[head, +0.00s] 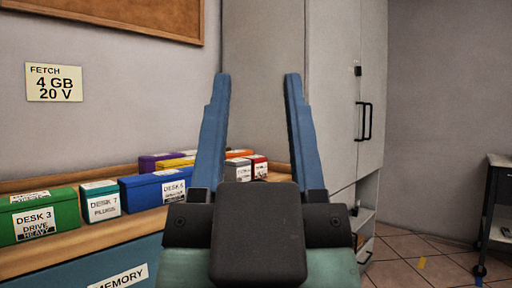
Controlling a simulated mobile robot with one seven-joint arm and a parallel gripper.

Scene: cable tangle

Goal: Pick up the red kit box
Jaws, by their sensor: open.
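I cannot read the red box's label.
Green (45,214), teal (100,204) and blue (154,189) labelled boxes stand on the wooden top (120,223). Purple, yellow and orange boxes crowd behind. A grey cabinet (320,100) stands to the right. A note (54,82) on the wall reads "FETCH 4 GB 20 V".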

